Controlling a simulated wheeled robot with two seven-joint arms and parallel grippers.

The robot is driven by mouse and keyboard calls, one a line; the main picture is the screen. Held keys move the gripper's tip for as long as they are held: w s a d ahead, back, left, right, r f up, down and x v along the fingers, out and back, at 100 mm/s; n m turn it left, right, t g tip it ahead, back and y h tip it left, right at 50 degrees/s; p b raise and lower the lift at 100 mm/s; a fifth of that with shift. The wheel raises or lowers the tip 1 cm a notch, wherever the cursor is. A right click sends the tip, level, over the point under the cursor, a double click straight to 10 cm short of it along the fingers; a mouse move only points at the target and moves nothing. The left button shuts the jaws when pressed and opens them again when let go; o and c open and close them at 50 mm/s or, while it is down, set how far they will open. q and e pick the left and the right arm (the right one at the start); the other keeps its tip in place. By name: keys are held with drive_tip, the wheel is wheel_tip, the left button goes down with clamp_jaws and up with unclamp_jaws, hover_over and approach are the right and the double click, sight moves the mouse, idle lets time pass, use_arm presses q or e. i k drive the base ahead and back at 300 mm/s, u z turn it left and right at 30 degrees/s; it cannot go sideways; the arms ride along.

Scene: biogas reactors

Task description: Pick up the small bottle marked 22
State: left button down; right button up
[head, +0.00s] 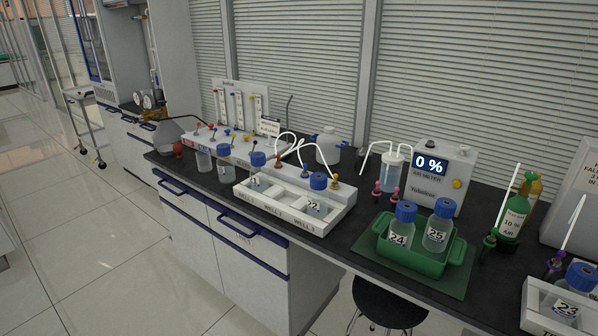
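The small bottle marked 22 (316,207) is clear with a blue cap and a white label. It stands upright in the right-hand compartment, at the WELL 3 label, of a white tray (270,219) on the dark bench. The tray's rim hides the foot of the bottle. A tube with a yellow fitting is close to its right side; I cannot tell if they touch. Neither of my grippers shows in the head view.
A similar blue-capped bottle (257,179) stands at the tray's left end. To the right, a green tray (458,262) holds bottles 24 (399,238) and 25 (437,235). Bottle 23 (569,303) is at far right. A stool (390,303) stands below the bench edge.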

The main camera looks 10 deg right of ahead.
sight(316, 201)
drive_tip(key=u, duration=0.2)
drive_tip(key=i, duration=1.15)
drive_tip(key=z, duration=0.2)
